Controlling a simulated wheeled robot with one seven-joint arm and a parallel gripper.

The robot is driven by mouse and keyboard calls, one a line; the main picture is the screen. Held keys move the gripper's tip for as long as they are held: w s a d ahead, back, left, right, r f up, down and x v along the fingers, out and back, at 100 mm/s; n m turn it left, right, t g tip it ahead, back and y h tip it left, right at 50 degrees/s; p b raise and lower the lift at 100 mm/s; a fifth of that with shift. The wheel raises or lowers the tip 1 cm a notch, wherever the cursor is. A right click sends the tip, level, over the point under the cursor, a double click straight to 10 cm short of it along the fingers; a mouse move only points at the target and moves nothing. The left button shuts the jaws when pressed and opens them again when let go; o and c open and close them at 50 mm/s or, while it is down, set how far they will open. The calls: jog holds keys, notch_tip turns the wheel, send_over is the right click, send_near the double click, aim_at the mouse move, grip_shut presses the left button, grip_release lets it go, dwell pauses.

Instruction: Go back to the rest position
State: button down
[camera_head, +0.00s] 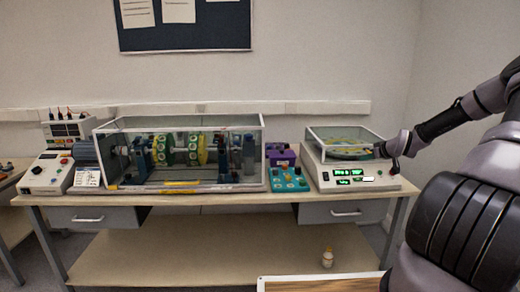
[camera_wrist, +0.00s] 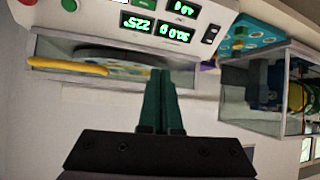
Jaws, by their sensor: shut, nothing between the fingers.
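My gripper (camera_wrist: 159,102) is shut and empty in the wrist view, its two dark green fingers pressed together. In the head view my arm reaches in from the right, and its end (camera_head: 380,150) is at the right side of the white calibration device (camera_head: 350,172). In the wrist view the device's panel (camera_wrist: 190,12) appears upside down with lit green digits, and its clear-walled top (camera_wrist: 55,47) lies beyond the fingertips. A yellow bar-shaped part (camera_wrist: 68,66) shows there. I cannot tell whether the fingertips touch the device.
A large clear enclosure (camera_head: 190,122) with a rotor rig stands mid-bench. A teal box (camera_head: 288,179) and a purple box (camera_head: 281,157) sit between it and the device. A control box (camera_head: 46,172) stands at the left.

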jog(key=s+a+r+m+g+h, duration=0.1)
jog(key=s+a+r+g, duration=0.1)
jog(key=s+a+r, duration=0.45)
jog(key=s+a+r+m+g+h, duration=0.1)
jog(key=s+a+r, duration=0.3)
jog(key=s+r, duration=0.45)
jog(key=s+a+r+m+g+h, duration=0.1)
jog(key=s+a+r+g, duration=0.1)
jog(key=s+a+r, duration=0.45)
jog(key=s+a+r+m, duration=0.1)
jog(key=s+r, duration=0.2)
jog(key=s, duration=0.4)
jog(key=s+a+r+m+t+y, duration=0.1)
jog(key=s+a+r+m, duration=0.1)
jog(key=s+r, duration=0.2)
jog(key=s+a+r+m+y, duration=0.1)
jog(key=s+r, duration=0.2)
jog(key=s, duration=0.8)
jog(key=shift+a+r+m, duration=0.3)
jog(key=shift+a+r, duration=0.05)
jog(key=shift+r, duration=0.05)
